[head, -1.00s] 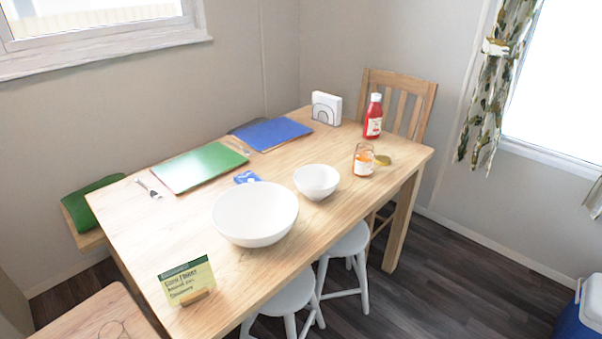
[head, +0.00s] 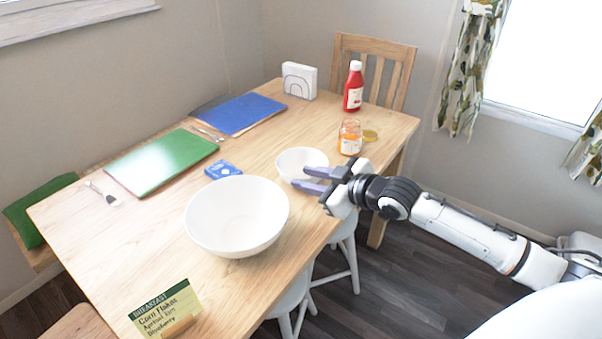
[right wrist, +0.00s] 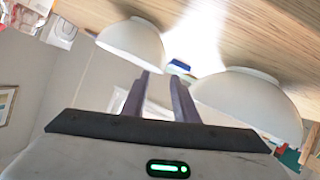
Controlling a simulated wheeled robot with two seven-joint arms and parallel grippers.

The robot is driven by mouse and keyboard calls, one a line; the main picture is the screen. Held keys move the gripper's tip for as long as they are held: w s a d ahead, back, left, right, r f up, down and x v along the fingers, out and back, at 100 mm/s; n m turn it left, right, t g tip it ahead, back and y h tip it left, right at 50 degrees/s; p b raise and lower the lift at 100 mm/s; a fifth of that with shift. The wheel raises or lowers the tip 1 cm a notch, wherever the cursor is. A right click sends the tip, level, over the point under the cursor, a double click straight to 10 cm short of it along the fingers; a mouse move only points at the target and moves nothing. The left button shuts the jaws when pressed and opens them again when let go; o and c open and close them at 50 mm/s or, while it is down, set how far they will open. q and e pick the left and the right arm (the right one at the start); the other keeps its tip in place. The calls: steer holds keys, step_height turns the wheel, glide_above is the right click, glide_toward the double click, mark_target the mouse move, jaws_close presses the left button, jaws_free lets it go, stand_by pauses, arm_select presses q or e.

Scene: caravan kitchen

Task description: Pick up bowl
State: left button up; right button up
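A small white bowl (head: 294,161) and a larger white bowl (head: 237,216) stand upright on the wooden table (head: 150,215). My right gripper (head: 312,179) is open and empty. Its two purple-grey fingers overlap the right side of the small bowl in the head view; I cannot tell if they touch it. In the right wrist view the scene is upside down. There the open gripper (right wrist: 160,76) points between the small bowl (right wrist: 132,42) on the left and the large bowl (right wrist: 247,100) on the right. My left gripper is not in view.
A jar (head: 349,138) and a ketchup bottle (head: 354,87) stand behind the gripper. A blue packet (head: 223,168), green placemat (head: 160,162), blue placemat (head: 242,114), napkin holder (head: 299,80) and menu card (head: 166,310) are on the table. White stools (head: 342,265) stand by its front edge.

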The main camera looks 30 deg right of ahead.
mark_target(283, 174)
steer(key=shift+a+b+x, duration=0.1)
steer(key=shift+b+x, duration=0.05)
steer(key=shift+x, duration=1.35)
steer(key=shift+a+b+x, duration=0.15)
steer(key=shift+x, duration=1.35)
steer(key=shift+s, duration=0.1)
jaws_close()
